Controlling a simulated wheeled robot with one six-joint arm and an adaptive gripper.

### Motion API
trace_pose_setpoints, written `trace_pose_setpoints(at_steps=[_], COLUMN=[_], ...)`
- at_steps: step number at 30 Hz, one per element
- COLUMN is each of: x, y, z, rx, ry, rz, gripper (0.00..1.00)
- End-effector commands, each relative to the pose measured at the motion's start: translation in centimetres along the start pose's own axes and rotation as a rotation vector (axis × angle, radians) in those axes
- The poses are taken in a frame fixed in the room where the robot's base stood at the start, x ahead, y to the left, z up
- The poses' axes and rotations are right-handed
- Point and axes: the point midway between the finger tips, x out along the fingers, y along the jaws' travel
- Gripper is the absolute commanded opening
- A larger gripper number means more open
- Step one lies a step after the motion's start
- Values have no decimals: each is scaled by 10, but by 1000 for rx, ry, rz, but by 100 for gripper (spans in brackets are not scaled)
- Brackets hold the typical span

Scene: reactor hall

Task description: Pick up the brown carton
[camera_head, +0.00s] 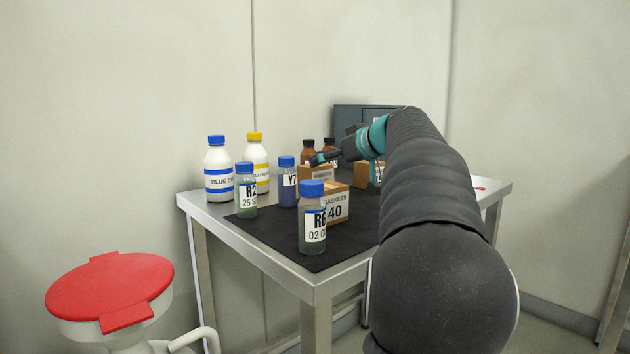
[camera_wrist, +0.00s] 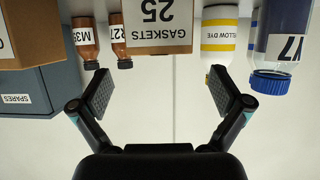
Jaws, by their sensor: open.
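Several brown cartons are in view, so I cannot tell which one is meant. The GASKETS 40 carton (camera_head: 337,204) stands near the middle of the black mat. Another carton (camera_head: 314,174) stands just behind it, partly hidden; it is probably the GASKETS 25 carton (camera_wrist: 158,24) in the upside-down wrist view. A third carton (camera_head: 361,174) is mostly hidden by my arm; a carton (camera_wrist: 14,44) also shows at the left of the wrist view. My gripper (camera_head: 318,159) is open and empty. In the wrist view, my gripper (camera_wrist: 163,93) has its fingers apart, with GASKETS 25 beyond them.
The metal table (camera_head: 318,285) carries a black mat (camera_head: 270,234). Bottles R6 (camera_head: 312,232), R2 (camera_head: 246,198) and Y7 (camera_head: 287,190) stand around the cartons. White dye bottles (camera_head: 218,172), brown bottles (camera_head: 308,150) and a grey-blue box (camera_head: 350,117) stand behind. A red-lidded bin (camera_head: 110,290) is front left.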

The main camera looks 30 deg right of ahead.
Motion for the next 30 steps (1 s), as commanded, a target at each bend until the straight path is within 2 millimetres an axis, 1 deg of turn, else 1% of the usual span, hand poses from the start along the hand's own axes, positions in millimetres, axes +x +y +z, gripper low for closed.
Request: trace_pose_setpoints(at_steps=[1,3,8,11,16,19,22,27,28,29,30], x=[6,12,18,26,50,62,67,67,67,67,67], y=[0,-1,-2,-2,-1,-1,-1,-1,-1,-1,-1], z=[0,0,0,2,7,6,6,6,6,6,6], rx=[0,0,0,-1,-1,-1,-1,-1,-1,-1,-1], ry=[-1,-1,0,-1,-1,-1,0,0,0,0,0], rz=[-2,-3,-3,-5,-6,-5,-4,-3,-3,-3,-3], gripper=[100,100,100,100,100,100,100,100,95,88,78])
